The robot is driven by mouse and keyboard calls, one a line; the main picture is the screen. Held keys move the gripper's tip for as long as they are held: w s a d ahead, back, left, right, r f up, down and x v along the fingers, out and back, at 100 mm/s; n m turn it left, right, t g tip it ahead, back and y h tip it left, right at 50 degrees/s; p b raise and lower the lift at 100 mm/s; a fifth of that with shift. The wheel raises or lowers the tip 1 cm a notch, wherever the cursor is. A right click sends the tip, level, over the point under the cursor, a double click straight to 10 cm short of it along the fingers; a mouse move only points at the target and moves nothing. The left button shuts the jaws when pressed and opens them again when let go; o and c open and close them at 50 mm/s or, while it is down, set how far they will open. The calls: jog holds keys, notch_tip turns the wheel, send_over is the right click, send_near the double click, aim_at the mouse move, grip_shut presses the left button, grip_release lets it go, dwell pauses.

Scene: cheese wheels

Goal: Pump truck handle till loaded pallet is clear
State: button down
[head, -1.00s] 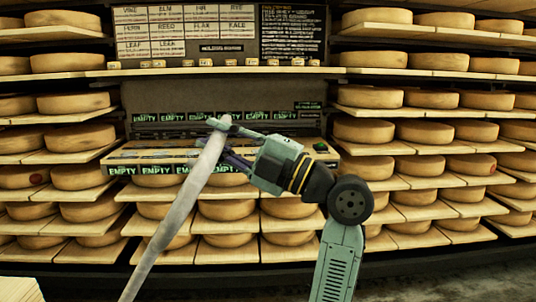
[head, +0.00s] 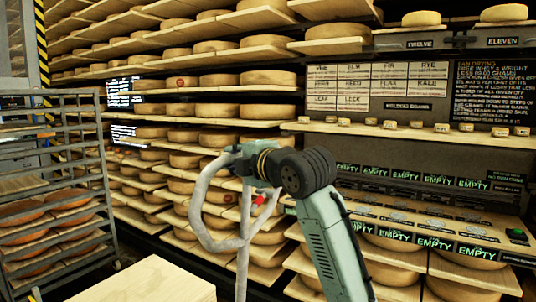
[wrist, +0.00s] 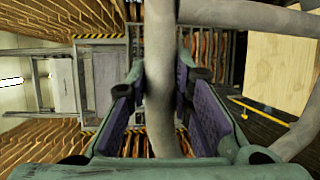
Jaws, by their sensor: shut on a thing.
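The truck handle (head: 193,205) is a grey tube bent into a loop on a shaft (head: 242,262), with a small red lever (head: 258,199) beside it. In the head view it stands nearly upright in front of the shelves. My gripper (head: 240,163) is at the top of the loop. In the wrist view the grey tube (wrist: 159,70) runs between the purple finger pads of my gripper (wrist: 160,112), which is shut on it. A pale wooden slab (head: 145,284) shows at the bottom left. The truck's forks and the pallet's underside are out of view.
A metal rack (head: 55,200) with orange cheeses stands at the left. Shelves of cheese wheels (head: 185,134) fill the background. A bench with EMPTY labels (head: 435,243) is at the right. Some dark floor shows between the rack and the slab.

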jog(key=shift+w+a+r+g+p, duration=0.15)
jog(key=shift+w+a+p, duration=0.1)
jog(key=shift+w+a, duration=0.45)
jog(key=shift+w+a+r+g+p, duration=0.15)
jog(key=shift+w+a+p, duration=0.15)
jog(key=shift+a, duration=0.6)
jog(key=shift+f, duration=0.1)
jog(key=c, duration=1.4)
grip_release()
jog(key=v, duration=1.2)
jog(key=shift+a, duration=0.1)
